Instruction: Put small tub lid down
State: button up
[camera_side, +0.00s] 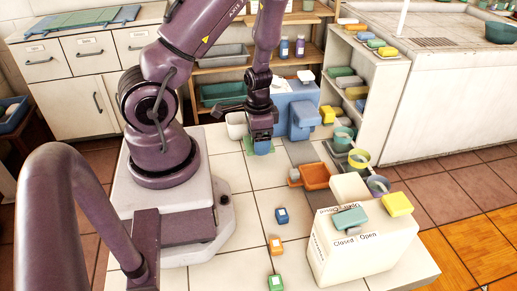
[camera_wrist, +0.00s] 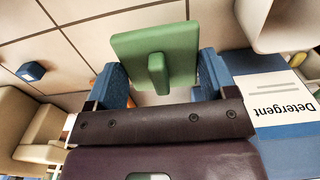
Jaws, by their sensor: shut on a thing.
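My gripper (camera_side: 262,137) points down over the tiled counter and is shut on a green square lid (camera_side: 260,148). In the wrist view the lid (camera_wrist: 130,48) sits between the two blue fingers (camera_wrist: 163,82), with its raised bar handle facing the camera. The lid is low near the tiles; I cannot tell whether it touches them. A white open tub (camera_side: 237,126) stands just left of my gripper; a white container (camera_wrist: 280,22) shows at the top right in the wrist view.
A blue box stands just right of my gripper; its "Detergent" label (camera_wrist: 280,98) shows in the wrist view. An orange tray (camera_side: 315,176) and several cups stand farther right. A cream box (camera_side: 350,255) marked "Closed" and "Open" is at the front. Small blocks (camera_side: 281,215) lie on otherwise clear tiles.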

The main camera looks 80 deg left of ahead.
jog(key=shift+f, duration=1.9)
jog(key=shift+f, duration=0.1)
jog(key=o, duration=0.8)
jog(key=shift+o, duration=0.2)
